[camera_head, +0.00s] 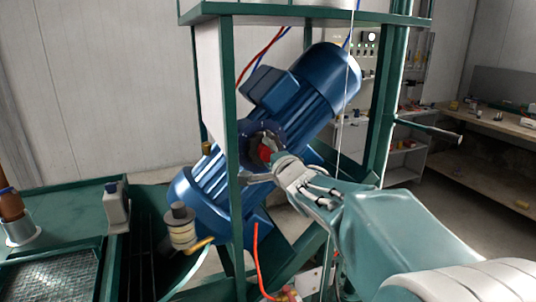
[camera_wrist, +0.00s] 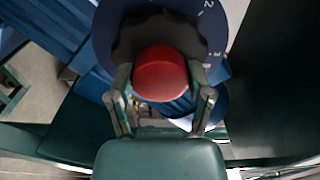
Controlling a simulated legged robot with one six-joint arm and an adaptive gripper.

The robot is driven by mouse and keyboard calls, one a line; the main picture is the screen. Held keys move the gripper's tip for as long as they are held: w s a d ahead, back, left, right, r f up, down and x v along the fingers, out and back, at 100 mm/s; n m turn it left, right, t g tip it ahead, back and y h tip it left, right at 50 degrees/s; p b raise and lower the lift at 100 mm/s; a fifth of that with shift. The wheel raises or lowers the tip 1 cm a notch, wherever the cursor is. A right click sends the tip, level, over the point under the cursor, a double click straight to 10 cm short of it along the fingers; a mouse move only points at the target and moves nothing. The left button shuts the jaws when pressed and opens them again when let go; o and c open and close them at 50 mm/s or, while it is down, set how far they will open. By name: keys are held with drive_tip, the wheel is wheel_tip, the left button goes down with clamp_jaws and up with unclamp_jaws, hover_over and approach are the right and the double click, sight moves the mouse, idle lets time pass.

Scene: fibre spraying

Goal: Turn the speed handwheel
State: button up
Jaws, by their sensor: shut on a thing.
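The speed handwheel (camera_wrist: 132,42) is a dark lobed knob with a red round cap (camera_wrist: 160,73) at its centre. It sits in front of a dark blue dial plate (camera_wrist: 212,22) with white numbers, of which 2 and 3 show. My gripper (camera_wrist: 163,84) is shut on the handwheel, one finger on each side of the red cap. In the head view my gripper (camera_head: 268,166) reaches it from the right, and its fingertips are partly hidden.
The blue motor (camera_head: 312,90) stands tilted inside a green frame (camera_head: 230,140), whose post is close to my gripper. A thin cable (camera_head: 344,120) hangs in front of the motor. A workbench (camera_head: 490,185) stands at the right. A green machine bed (camera_head: 60,225) lies at the left.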

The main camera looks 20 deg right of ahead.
drive_tip(key=shift+f+m, duration=0.2)
drive_tip(key=shift+m, duration=0.2)
drive_tip(key=o, duration=1.1)
drive_tip(key=shift+o, duration=0.2)
drive_tip(key=shift+r, duration=0.1)
drive_tip(key=s, duration=1.2)
